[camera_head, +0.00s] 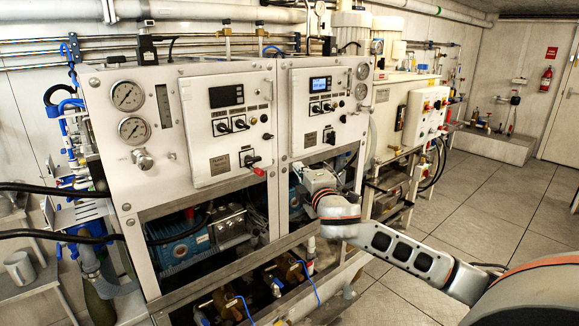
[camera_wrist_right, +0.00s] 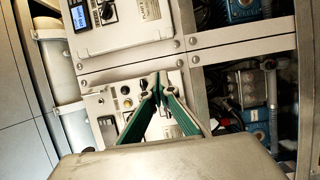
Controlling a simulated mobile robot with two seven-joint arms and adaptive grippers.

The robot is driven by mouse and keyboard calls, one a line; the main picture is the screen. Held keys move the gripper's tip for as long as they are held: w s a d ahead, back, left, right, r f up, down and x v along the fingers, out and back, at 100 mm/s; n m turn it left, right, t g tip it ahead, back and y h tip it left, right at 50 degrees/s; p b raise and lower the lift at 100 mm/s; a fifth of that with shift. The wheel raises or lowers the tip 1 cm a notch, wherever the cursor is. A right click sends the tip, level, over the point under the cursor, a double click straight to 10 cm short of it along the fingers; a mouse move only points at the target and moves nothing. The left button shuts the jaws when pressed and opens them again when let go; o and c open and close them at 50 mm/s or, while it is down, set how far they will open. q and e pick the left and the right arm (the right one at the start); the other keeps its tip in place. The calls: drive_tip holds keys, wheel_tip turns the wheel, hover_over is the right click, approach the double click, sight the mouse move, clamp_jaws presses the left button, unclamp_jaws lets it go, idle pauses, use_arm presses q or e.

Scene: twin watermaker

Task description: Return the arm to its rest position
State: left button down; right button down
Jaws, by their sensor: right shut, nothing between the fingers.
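My right arm (camera_head: 405,250) reaches in from the right edge of the head view, stretched toward the right-hand unit of the watermaker (camera_head: 299,130). Its gripper points away from the head camera, below the right control panel (camera_head: 328,108), and its fingertips are hard to make out there. In the right wrist view the green-padded fingers of my right gripper (camera_wrist_right: 158,77) meet at their tips, with nothing between them. They point at a lower panel (camera_wrist_right: 97,102) with small knobs, and I cannot tell whether they touch it. My left gripper is not in view.
Pipes and valves run low along the machine's front near a metal frame rail (camera_head: 220,267). A white electrical box (camera_head: 425,115) stands further right. The tiled floor (camera_head: 490,210) at right is open.

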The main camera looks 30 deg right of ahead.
drive_tip(key=shift+s+d, duration=0.1)
drive_tip(key=shift+s, duration=0.6)
drive_tip(key=s+a+f+m+g+y, duration=0.1)
drive_tip(key=s+a+f+y, duration=0.3)
drive_tip(key=f, duration=0.6)
drive_tip(key=s+a+f+m+g, duration=0.1)
drive_tip(key=s+a+f+g, duration=0.1)
drive_tip(key=a+f, duration=0.55)
drive_tip(key=s+a+f+m+g+y, duration=0.1)
drive_tip(key=s+a+f+y, duration=0.15)
drive_tip(key=f, duration=0.95)
drive_tip(key=s+a+f+m+g, duration=0.1)
drive_tip(key=s+a+f+m, duration=0.2)
drive_tip(key=s+a+f, duration=0.3)
drive_tip(key=s+a+f+m+g+y, duration=0.1)
drive_tip(key=s+a+f+m, duration=0.3)
drive_tip(key=s+f, duration=0.5)
drive_tip(key=s+a, duration=0.2)
drive_tip(key=s, duration=0.4)
drive_tip(key=shift+f, duration=0.25)
drive_tip(key=shift+s+a+y, duration=0.1)
drive_tip(key=shift+y, duration=0.15)
